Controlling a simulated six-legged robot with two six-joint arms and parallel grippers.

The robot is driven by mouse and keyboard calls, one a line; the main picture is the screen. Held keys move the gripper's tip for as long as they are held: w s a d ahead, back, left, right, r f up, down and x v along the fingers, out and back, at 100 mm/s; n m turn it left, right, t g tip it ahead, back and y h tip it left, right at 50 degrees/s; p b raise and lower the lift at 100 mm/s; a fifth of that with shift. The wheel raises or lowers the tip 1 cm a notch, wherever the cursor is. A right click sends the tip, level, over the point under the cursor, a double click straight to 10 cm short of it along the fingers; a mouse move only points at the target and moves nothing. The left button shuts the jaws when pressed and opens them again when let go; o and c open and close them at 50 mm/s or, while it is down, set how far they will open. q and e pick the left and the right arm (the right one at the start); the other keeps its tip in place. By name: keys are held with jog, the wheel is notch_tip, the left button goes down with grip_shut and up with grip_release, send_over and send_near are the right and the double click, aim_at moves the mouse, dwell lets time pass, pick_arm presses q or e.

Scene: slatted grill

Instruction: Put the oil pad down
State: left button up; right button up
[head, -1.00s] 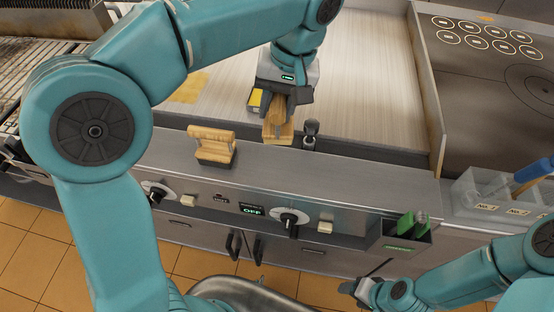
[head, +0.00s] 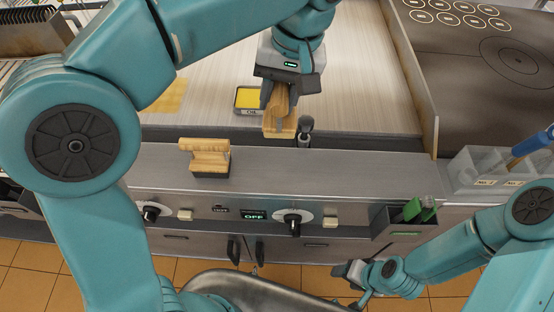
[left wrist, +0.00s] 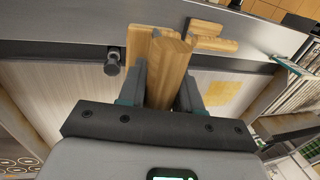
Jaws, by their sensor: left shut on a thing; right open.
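My left gripper (head: 280,98) is shut on the oil pad (head: 279,124), a wooden block with a wooden handle. The pad is just inside the front edge of the grill plate; I cannot tell whether it touches the surface. The left wrist view shows the handle (left wrist: 168,75) between the two dark fingers. A dark tray with a yellow inside, marked OIL (head: 249,100), lies just left of the gripper, partly hidden by it. My right gripper (head: 350,272) is open and empty at the lower right, in front of the cabinet.
A second wooden-handled tool with a dark base (head: 205,158) stands on the steel front ledge (head: 330,165). A black upright knob (head: 305,130) is close right of the pad. A yellow patch (head: 170,95) lies on the plate. Clear bins (head: 480,168) stand at the right.

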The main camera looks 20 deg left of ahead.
pick_arm(q)
jog(key=shift+w+d+f+b+x, duration=0.15)
jog(key=shift+d+x, duration=0.45)
jog(key=shift+x, duration=2.25)
jog(key=shift+w+d+f+b+x, duration=0.15)
jog(key=shift+d+x, duration=0.45)
jog(key=shift+x, duration=2.25)
jog(key=shift+w+d+f+x, duration=0.15)
jog(key=shift+d+x, duration=0.45)
jog(key=shift+x, duration=2.25)
jog(key=shift+r, duration=0.1)
jog(key=o, duration=0.9)
